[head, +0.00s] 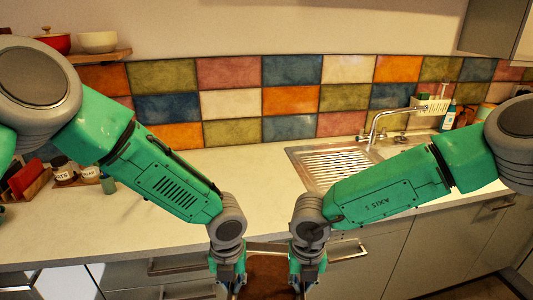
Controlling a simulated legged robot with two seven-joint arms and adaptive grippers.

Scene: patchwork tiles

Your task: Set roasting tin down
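A reddish-brown surface, which may be the roasting tin (267,272), shows between my two grippers at the bottom edge of the head view. Most of it is cut off, so I cannot tell its full shape. My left gripper (235,290) is at its left side and my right gripper (300,288) at its right side. Both point downward, in front of the counter's front edge. Their fingertips run to the bottom of the picture, so I cannot tell whether they are open or shut on it.
The pale counter (205,170) is clear in the middle. A sink with drainer (335,165) and tap (375,125) lies to the right. Jars (90,172) and a red item (28,178) stand at the left. Drawers with handles (180,266) face me below the counter.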

